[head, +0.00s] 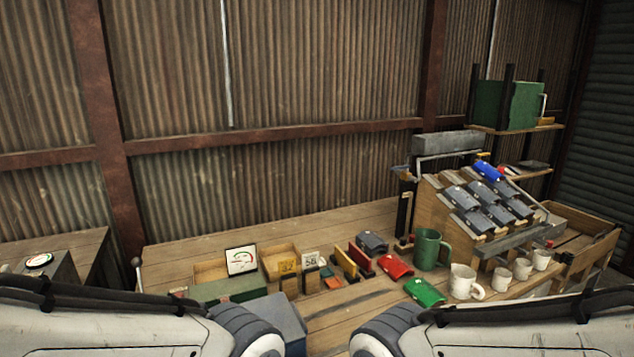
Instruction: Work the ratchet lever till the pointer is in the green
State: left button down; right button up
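A square white gauge (241,260) with a red and green arc stands upright behind a green box (228,288) on the bench. Its pointer is too small to read. A thin upright lever (138,272) with a round knob stands at the bench's left end, left of the green box; its lower end is hidden behind my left arm. I cannot tell whether it is the ratchet lever. A second, round dial (39,261) lies on a grey box at far left. My arms cross the bottom of the view; neither gripper shows.
The wooden bench (320,228) is bare toward the back. Small blocks, a red piece (395,266), a green piece (424,292), a green mug (430,249) and several white cups stand at centre right. A sloped wooden rack (440,205) holds grey pieces. A blue-grey box (280,312) is near my arms.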

aim_at(137, 262)
jog(key=z, duration=0.05)
jog(key=k, duration=0.65)
jog(key=u, duration=0.85)
jog(key=i, duration=1.35)
jog(key=z, duration=0.35)
